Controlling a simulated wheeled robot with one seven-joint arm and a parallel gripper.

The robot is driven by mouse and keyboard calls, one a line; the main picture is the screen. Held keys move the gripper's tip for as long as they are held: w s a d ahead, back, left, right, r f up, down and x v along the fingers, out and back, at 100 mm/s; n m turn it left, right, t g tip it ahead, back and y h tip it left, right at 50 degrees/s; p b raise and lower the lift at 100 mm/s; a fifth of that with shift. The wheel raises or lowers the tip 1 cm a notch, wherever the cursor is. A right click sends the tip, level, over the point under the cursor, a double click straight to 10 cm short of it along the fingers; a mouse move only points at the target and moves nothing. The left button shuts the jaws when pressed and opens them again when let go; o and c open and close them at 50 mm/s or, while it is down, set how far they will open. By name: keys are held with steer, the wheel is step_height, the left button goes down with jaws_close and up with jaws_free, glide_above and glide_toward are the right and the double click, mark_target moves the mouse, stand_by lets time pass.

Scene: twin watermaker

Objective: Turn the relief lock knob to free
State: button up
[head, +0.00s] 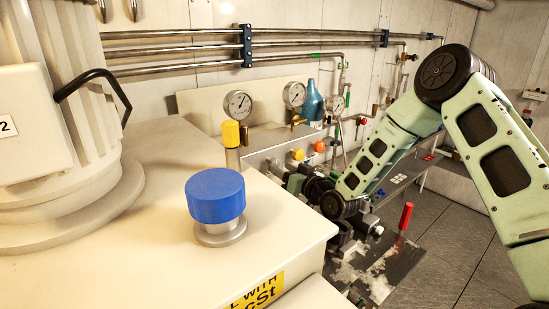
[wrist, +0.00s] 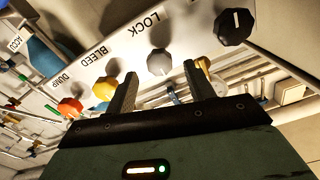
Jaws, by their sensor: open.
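My gripper (wrist: 160,75) is open, with one finger on each side of the line to this knob. The knob shows between and just beyond the fingertips. Nothing is held, and I cannot tell whether the fingers touch the knob. No "free" mark is readable. In the head view my arm reaches down to the panel, and its end hides the lock knob.
Beside it are a yellow BLEED knob (wrist: 105,88), an orange-red DUMP knob (wrist: 70,107) and a black knob (wrist: 233,27) with a white line. Gauges (head: 238,104) and pipes line the wall. A blue-capped fitting (head: 215,194) stands on the cream cabinet (head: 130,265) at left.

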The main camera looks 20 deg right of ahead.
mark_target(277, 165)
steer(key=p+x, duration=0.1)
steer(key=x, duration=0.4)
steer(key=c, duration=1)
